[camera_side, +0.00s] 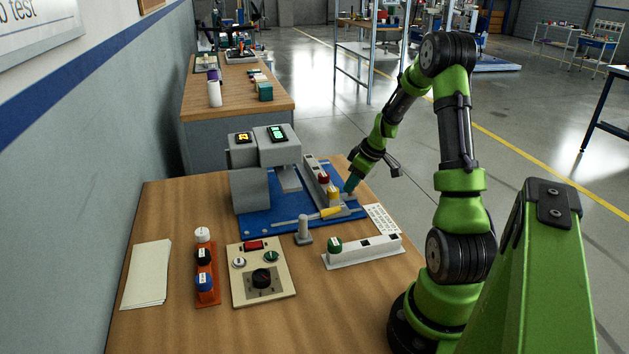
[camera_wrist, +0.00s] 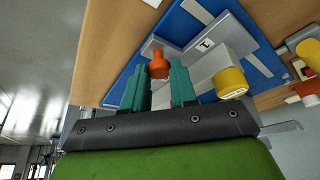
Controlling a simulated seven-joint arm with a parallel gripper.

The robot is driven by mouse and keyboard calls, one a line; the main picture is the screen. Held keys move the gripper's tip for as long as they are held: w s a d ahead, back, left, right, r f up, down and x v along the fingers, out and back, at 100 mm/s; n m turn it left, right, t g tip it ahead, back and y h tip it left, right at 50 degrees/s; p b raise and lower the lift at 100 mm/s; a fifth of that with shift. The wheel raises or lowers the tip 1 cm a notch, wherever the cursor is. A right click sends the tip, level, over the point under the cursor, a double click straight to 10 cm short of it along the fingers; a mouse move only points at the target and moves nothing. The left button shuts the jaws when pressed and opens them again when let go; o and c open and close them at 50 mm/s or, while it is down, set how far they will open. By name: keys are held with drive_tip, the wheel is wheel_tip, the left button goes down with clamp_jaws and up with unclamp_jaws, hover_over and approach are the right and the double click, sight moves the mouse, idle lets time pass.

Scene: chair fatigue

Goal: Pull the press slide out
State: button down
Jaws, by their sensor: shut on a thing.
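The grey press (camera_side: 250,185) stands on a blue base plate (camera_side: 285,217). At the right end of the plate are low grey parts, among them the slide; its outline is hard to tell in the side view. In the wrist view an orange knob (camera_wrist: 159,66) sits at a grey piece (camera_wrist: 205,68) on the blue plate. My gripper (camera_side: 351,184), with teal fingers, reaches down at the plate's right edge. In the wrist view my gripper (camera_wrist: 163,82) has its fingers on both sides of the orange knob, shut on it. The fingertip contact is partly hidden.
A yellow cap (camera_wrist: 230,84) is close to the right finger. Floor is open to the right.

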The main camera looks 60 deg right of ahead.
drive_tip(key=shift+s+d, duration=1.1)
drive_tip(key=shift+d, duration=0.05)
drive_tip(key=c, duration=0.9)
unclamp_jaws()
drive_tip(key=shift+c, duration=0.2)
drive_tip(key=shift+o, duration=0.2)
drive_tip(key=shift+a, duration=0.1)
drive_tip(key=shift+r, duration=0.1)
drive_tip(key=shift+s+r, duration=0.1)
drive_tip(key=shift+r, duration=0.2)
drive_tip(key=v, duration=1.6)
